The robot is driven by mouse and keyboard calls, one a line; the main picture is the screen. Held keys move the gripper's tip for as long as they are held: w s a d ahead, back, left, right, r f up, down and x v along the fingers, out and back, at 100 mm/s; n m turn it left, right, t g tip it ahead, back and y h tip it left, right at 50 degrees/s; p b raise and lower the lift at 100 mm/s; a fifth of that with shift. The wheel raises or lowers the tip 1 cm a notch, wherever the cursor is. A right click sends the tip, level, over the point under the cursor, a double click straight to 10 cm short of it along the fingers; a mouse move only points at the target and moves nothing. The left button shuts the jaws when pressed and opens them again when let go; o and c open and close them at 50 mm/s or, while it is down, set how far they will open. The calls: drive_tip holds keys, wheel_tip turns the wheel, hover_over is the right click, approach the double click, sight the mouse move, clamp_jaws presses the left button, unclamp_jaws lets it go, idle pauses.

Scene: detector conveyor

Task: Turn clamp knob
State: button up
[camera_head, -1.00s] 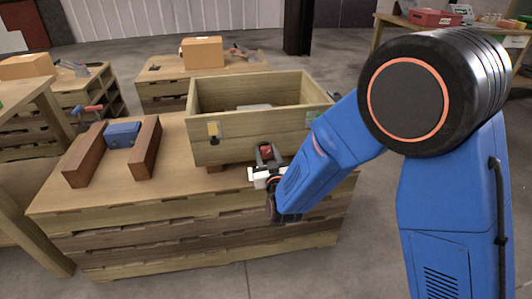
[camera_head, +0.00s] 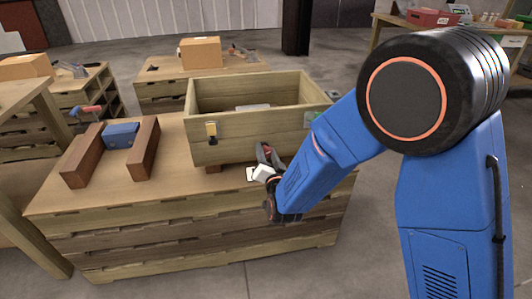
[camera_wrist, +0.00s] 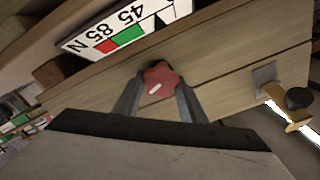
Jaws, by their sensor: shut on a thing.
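The clamp knob is a red star-shaped knob (camera_wrist: 160,80) with a white mark, on the front of the wooden box (camera_head: 232,151). In the wrist view my gripper (camera_wrist: 160,92) has one finger on each side of the knob and is shut on it. In the head view my gripper (camera_head: 264,168) is at the lower front of the box, and it mostly hides the knob. The wrist view appears rolled, with the box front running at a slant behind the knob.
A label with numbers and red and green fields (camera_wrist: 115,40) is near the knob. A black knob on a brass latch (camera_wrist: 298,98) is on the box at right. Two brown wooden blocks (camera_head: 143,149) flank a blue block (camera_head: 121,135) on the table (camera_head: 120,200).

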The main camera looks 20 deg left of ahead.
idle(0.4)
drive_tip(key=o, duration=1.1)
drive_tip(key=shift+c, duration=0.2)
drive_tip(key=shift+s+d, duration=0.1)
